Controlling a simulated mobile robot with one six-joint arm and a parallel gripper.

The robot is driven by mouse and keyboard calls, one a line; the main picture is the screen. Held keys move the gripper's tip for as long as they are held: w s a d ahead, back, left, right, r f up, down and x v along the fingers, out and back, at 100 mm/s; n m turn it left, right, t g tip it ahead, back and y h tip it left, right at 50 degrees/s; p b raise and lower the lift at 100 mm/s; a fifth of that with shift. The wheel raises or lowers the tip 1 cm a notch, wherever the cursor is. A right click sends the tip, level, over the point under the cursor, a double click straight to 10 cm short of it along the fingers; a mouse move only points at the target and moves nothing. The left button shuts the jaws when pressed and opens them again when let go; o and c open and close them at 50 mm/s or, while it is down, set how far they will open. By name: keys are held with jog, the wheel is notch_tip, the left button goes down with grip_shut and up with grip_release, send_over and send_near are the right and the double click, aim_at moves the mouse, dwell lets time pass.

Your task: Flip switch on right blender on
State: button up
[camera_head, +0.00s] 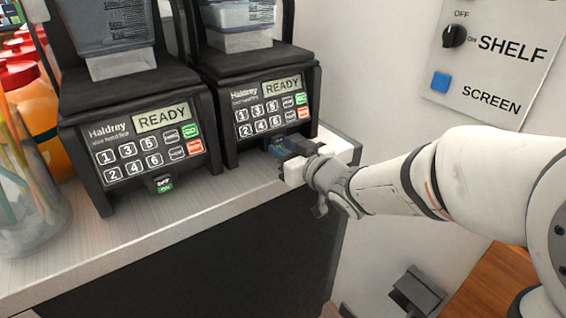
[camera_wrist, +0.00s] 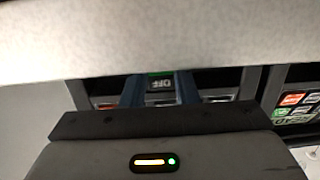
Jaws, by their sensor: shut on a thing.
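The right blender (camera_head: 268,88) stands at the counter's right end, and its display reads READY. My gripper (camera_head: 281,149) is at the low front edge of its panel, covering its switch in the head view. In the wrist view, the dark blue fingers of my gripper (camera_wrist: 161,92) are on either side of the right blender's switch (camera_wrist: 160,83) and shut on it. The switch is small, green and black, with an upside-down OFF label. Its lower part is hidden by my gripper, and its exact tilt is unclear.
The left blender (camera_head: 147,130) stands close beside, with its own switch (camera_head: 161,183) below the panel. A wall panel (camera_head: 497,57) with a knob and blue button is at upper right. A jar of straws (camera_head: 32,205) and orange bottles (camera_head: 33,105) stand at left.

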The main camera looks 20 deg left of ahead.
jog(key=shift+o, duration=0.2)
jog(key=o, duration=1)
jog(key=shift+c, duration=0.2)
jog(key=f+v, duration=0.1)
jog(key=v, duration=0.6)
jog(key=shift+s+d+r+p, duration=0.3)
jog(key=shift+s+r, duration=0.05)
jog(key=shift+r, duration=0.1)
